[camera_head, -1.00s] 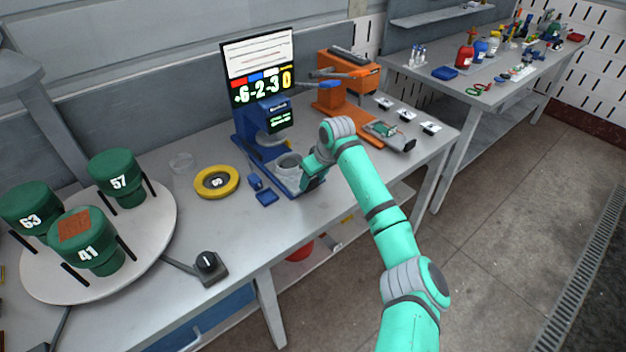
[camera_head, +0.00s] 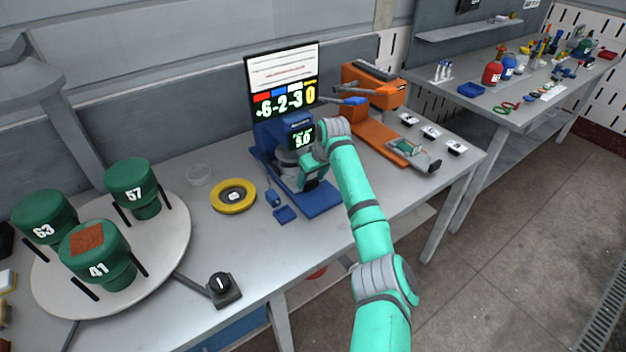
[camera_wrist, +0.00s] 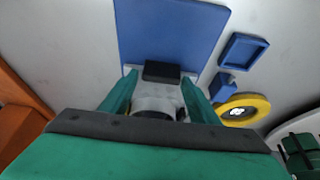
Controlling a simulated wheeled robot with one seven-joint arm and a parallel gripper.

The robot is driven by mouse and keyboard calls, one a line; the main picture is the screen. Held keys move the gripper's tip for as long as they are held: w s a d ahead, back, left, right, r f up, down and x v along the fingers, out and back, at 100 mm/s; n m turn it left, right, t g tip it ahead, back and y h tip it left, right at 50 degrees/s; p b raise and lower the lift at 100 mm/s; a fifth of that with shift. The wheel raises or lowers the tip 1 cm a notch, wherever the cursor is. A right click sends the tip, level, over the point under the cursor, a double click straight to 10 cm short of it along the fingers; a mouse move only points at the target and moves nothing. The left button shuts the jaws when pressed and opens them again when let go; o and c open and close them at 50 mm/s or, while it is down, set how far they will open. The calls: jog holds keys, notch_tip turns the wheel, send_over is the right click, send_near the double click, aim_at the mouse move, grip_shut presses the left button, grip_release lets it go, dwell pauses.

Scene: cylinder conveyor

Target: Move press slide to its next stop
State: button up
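A grey round cup-like slide part (camera_head: 287,157) sits at the rear of the plate, beneath the press head. My gripper (camera_head: 311,178) is at this part. In the wrist view, my green fingers (camera_wrist: 157,98) lie on both sides of the grey part (camera_wrist: 155,93) and seem closed on it. A dark block (camera_wrist: 162,70) lies against it.
A yellow ring (camera_head: 233,196), small blue blocks (camera_head: 285,215) and a clear cup (camera_head: 199,175) lie left of the press. A turntable (camera_head: 180,230) with green numbered containers is farther left. An orange machine (camera_head: 372,100) stands close on the right.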

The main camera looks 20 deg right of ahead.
jog(key=shift+o, duration=0.6)
jog(key=v, duration=1.1)
jog(key=shift+w+f, duration=0.1)
